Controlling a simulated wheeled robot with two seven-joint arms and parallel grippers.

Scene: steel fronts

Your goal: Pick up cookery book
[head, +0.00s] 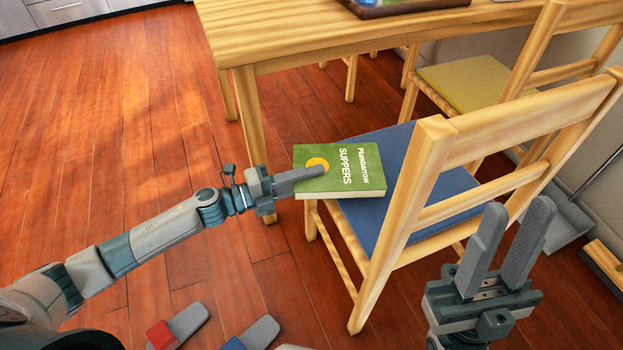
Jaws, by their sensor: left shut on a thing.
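The cookery book (358,179) is green with a yellow circle and the words "Plumbarrow SUPPERS". It is at the left edge of the blue seat (401,214) of a wooden chair; I cannot tell whether it still touches the seat. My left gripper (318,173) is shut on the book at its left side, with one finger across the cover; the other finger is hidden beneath. My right gripper (515,232) is at the lower right, in front of the chair, with its fingers apart and nothing between them.
The chair's wooden backrest (530,138) stands between the book and my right gripper. A wooden table (300,30) with a tray (410,6) is behind. A yellow-seated chair (470,86) is beyond. Slippers (188,322) lie on the floor at the bottom. Open floor (110,130) is at the left.

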